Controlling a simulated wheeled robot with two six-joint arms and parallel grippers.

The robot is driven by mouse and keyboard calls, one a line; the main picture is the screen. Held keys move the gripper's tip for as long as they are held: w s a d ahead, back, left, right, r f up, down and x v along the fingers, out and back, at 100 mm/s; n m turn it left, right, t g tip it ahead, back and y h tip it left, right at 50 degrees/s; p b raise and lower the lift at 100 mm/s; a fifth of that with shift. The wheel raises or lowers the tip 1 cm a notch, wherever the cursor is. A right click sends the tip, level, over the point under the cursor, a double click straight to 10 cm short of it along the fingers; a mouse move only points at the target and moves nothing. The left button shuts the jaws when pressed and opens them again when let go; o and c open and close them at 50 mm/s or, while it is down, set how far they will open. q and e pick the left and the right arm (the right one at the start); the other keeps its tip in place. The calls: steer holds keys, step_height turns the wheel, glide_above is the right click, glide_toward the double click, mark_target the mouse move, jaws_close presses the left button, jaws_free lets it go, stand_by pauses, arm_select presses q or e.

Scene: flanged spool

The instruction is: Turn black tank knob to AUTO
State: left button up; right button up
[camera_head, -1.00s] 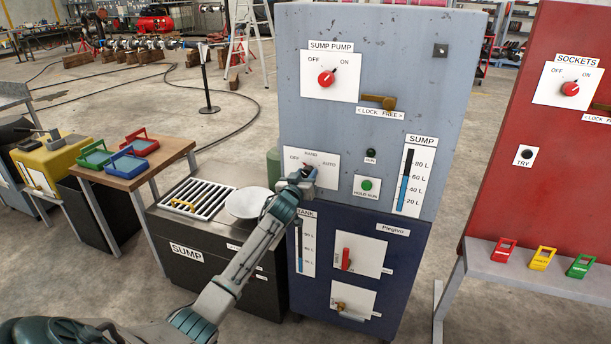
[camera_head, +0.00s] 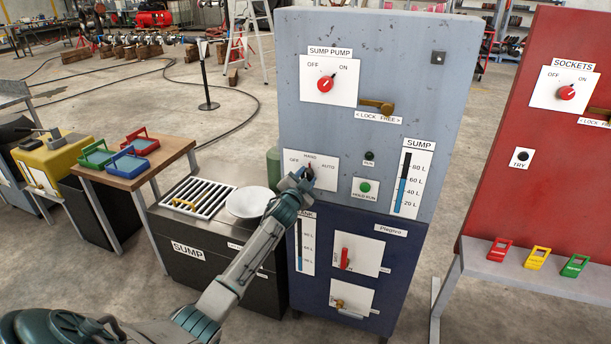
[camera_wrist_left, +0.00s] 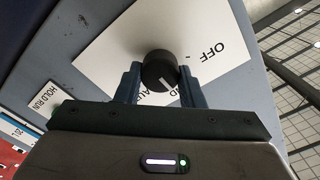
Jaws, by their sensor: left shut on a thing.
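The black tank knob (camera_wrist_left: 160,71) sits on a white plate (camera_wrist_left: 120,45) marked OFF, HAND and AUTO. In the left wrist view its white pointer line points toward the partly hidden HAND label. My left gripper (camera_wrist_left: 160,82) is shut on the knob, one finger on each side. In the head view the left gripper (camera_head: 304,175) reaches the plate (camera_head: 328,178) on the grey upper cabinet and covers most of the knob. Part of the AUTO label is hidden behind the gripper in the wrist view. My right gripper is not in view.
Above the plate is a red SUMP PUMP knob (camera_head: 326,84) with a brass lock lever (camera_head: 376,106). The green HOLD RUN button (camera_head: 364,187) is close right of the gripper. A red lever (camera_head: 345,258) is below. The sump bench with a white disc (camera_head: 249,202) stands left.

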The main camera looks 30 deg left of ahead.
arm_select(q)
steer(key=m+p, duration=0.2)
steer(key=m, duration=0.4)
steer(key=shift+m, duration=0.3)
steer(key=m, duration=0.3)
steer(key=shift+f+p, duration=0.1)
steer(key=shift+p, duration=0.3)
steer(key=shift+f+m+p, duration=0.1)
steer(key=shift+m+p, duration=0.2)
steer(key=shift+m, duration=1.2)
steer(key=o, duration=1)
steer(key=shift+d, duration=0.1)
steer(key=shift+s, duration=0.1)
steer(key=shift+s, duration=0.35)
steer(key=v, duration=1)
